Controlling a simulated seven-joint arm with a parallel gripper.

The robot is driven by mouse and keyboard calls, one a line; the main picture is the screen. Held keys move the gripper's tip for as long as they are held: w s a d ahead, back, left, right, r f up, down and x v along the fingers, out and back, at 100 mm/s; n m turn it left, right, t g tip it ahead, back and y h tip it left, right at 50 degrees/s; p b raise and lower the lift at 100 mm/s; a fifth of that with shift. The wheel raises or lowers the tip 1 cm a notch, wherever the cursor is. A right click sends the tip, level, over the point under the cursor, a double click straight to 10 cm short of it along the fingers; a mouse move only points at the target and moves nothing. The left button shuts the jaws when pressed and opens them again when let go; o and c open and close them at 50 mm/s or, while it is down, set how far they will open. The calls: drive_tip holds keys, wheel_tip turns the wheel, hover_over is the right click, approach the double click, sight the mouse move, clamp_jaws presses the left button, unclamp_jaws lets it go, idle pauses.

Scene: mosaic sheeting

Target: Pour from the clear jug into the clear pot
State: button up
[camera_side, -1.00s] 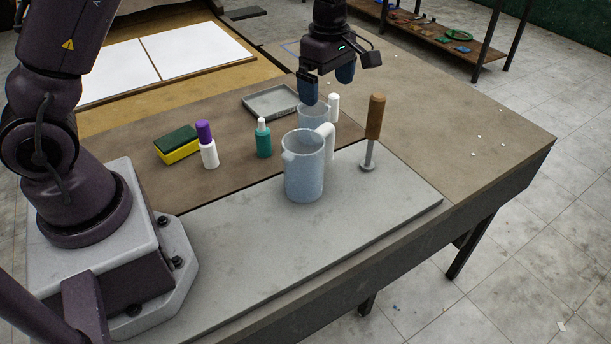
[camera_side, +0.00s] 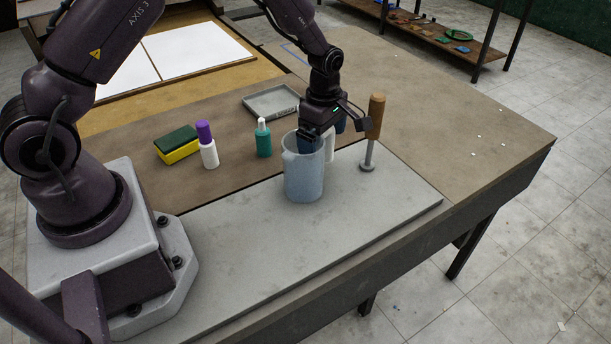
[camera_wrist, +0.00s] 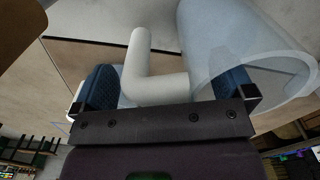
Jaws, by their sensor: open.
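The clear jug (camera_side: 304,178), bluish with a white handle, stands upright on the grey slab. My gripper (camera_side: 326,138) is open and low at the jug's far side, around its handle. In the wrist view the white bent handle (camera_wrist: 138,62) lies between the two blue finger pads of my gripper (camera_wrist: 166,88). The jug's rim and wall (camera_wrist: 225,40) fill the upper right there, close to the right finger. The clear pot is hidden behind my gripper in the side view. A pale translucent edge by the left finger in the wrist view may be part of it.
A wooden-handled tool (camera_side: 374,130) stands upright just right of my gripper. A teal bottle (camera_side: 264,142), a purple-capped bottle (camera_side: 207,150), a sponge (camera_side: 177,146) and a grey tray (camera_side: 271,101) are to the left. The slab's front (camera_side: 250,245) is clear.

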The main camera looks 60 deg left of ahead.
drive_tip(key=shift+f, duration=0.5)
drive_tip(key=c, duration=1.2)
drive_tip(key=shift+o, duration=0.2)
drive_tip(key=shift+r, duration=0.2)
